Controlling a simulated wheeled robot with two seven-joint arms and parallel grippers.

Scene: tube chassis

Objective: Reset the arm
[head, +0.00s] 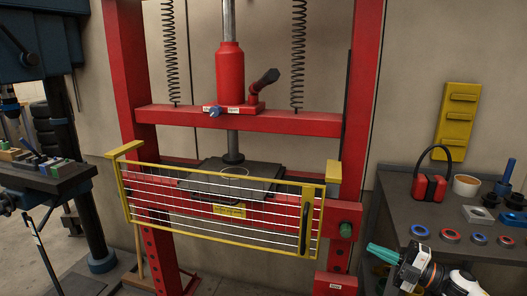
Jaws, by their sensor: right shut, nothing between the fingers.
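My right gripper (380,252) is at the lower right, on my white and black arm that comes in from the bottom right corner. Its teal fingers are shut and empty and point left. It is in front of the grey work table's left edge, to the right of the red press frame and touching nothing that I can make out. My left gripper is not in view.
A red hydraulic press (230,75) with a yellow barred guard (215,205) fills the middle. At right, a grey table (398,190) bears a red box (430,188), a cup (467,186) and several rings. A drill press (70,130) stands at left.

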